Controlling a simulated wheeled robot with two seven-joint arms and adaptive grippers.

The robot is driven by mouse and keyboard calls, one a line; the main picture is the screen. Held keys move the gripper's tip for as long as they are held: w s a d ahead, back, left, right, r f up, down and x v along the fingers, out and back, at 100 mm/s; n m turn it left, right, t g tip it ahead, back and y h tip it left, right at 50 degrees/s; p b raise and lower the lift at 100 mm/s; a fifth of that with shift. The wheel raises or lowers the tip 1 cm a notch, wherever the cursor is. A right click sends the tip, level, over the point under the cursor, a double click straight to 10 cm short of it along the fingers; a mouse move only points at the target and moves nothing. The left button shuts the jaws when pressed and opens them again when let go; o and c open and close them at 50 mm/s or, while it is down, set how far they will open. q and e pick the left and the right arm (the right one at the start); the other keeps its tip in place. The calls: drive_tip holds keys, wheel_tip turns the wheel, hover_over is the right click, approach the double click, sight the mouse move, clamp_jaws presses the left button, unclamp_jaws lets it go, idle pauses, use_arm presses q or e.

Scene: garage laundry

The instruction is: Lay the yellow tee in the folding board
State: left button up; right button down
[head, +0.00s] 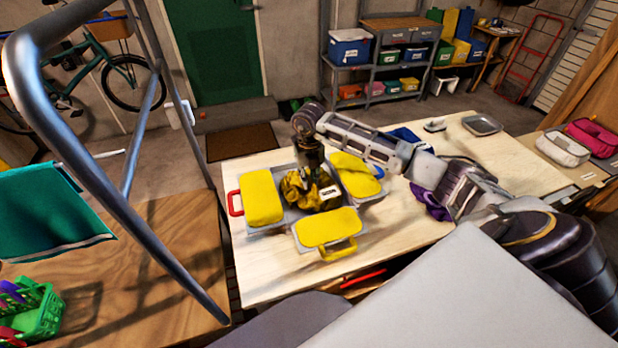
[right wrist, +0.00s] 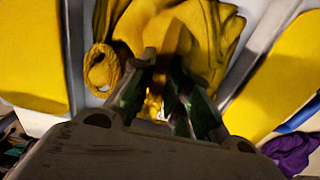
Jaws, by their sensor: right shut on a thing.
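The folding board (head: 302,243) lies on the pale table, a grey board with yellow padded panels and red, yellow and blue handles. The yellow tee (head: 300,193) is a darker crumpled bundle over the board's middle, between the panels. My right gripper (head: 311,172) points down from above and is shut on the tee. In the right wrist view, the fingers (right wrist: 162,92) pinch the bunched cloth (right wrist: 195,35). I cannot tell whether the tee's underside rests on the board. My left gripper is not in view.
A purple cloth (head: 428,203) and a blue one (head: 405,134) lie on the table (head: 490,150) beside my right arm. A metal tray (head: 481,124) stands at the far right. A metal rail (head: 110,190) and a green basket (head: 38,312) are at left.

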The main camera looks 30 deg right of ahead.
sight(309, 178)
drive_tip(key=shift+f, duration=0.1)
drive_tip(key=c, duration=1.4)
unclamp_jaws()
drive_tip(key=shift+o, duration=0.2)
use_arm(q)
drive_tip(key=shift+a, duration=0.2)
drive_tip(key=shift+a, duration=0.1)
use_arm(e)
drive_tip(key=shift+r, duration=0.2)
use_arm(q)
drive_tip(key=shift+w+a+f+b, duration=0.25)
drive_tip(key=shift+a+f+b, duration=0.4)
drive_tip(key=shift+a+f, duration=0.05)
use_arm(e)
wheel_tip(309, 178, up, 12)
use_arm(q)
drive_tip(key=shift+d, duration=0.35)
